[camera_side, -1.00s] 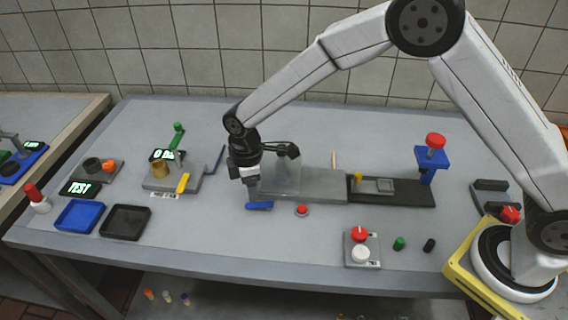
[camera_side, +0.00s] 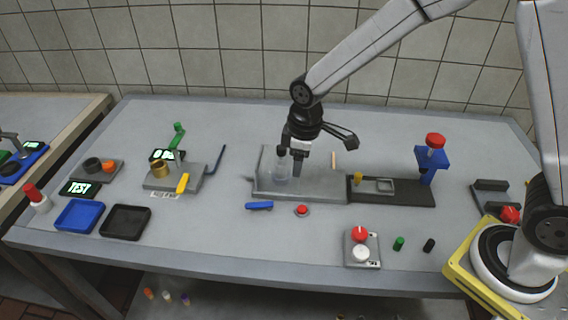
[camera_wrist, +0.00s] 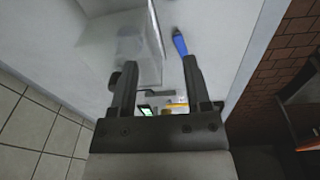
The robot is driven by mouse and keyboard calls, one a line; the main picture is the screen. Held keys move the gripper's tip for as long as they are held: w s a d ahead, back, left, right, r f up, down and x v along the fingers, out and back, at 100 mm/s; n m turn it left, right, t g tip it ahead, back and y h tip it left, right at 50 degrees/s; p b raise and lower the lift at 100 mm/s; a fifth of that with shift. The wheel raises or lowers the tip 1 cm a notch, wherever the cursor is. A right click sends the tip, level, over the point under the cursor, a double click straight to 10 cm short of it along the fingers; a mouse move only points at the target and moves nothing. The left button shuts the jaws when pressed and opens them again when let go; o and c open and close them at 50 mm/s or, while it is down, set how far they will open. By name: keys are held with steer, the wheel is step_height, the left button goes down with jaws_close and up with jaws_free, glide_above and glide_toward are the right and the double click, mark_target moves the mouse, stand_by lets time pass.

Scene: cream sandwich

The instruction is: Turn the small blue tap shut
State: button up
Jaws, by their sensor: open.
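The small blue tap (camera_side: 259,206) is at the front left end of a long grey base in the side view, its handle lying roughly left to right. It also shows in the wrist view (camera_wrist: 180,43), beyond the right finger and apart from it as far as I can tell. My gripper (camera_side: 297,171) hangs above the grey base, to the right of and behind the tap. In the wrist view its two fingers (camera_wrist: 159,72) are spread with nothing held between them. A clear container (camera_side: 280,166) stands on the base beside the gripper, partly overlapped by it.
A red button (camera_side: 302,210) sits just right of the tap. A dark plate with a yellow piece (camera_side: 357,178) joins the base at right, and a blue stand with a red knob (camera_side: 435,141) rises there.

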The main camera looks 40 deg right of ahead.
steer(key=s+d+r+m+t, duration=0.1)
steer(key=s+d+m, duration=0.6)
steer(key=s, duration=0.5)
steer(key=shift+s+d+r+m+t, duration=0.3)
steer(key=shift+s+d+r+m, duration=0.1)
steer(key=shift+d, duration=0.95)
steer(key=shift+w, duration=0.15)
steer(key=n+g+h, duration=0.4)
steer(key=n+g, duration=0.1)
steer(key=n, duration=0.6)
glide_toward(252, 205)
steer(key=shift+w, duration=0.15)
steer(key=shift+x, duration=3.95)
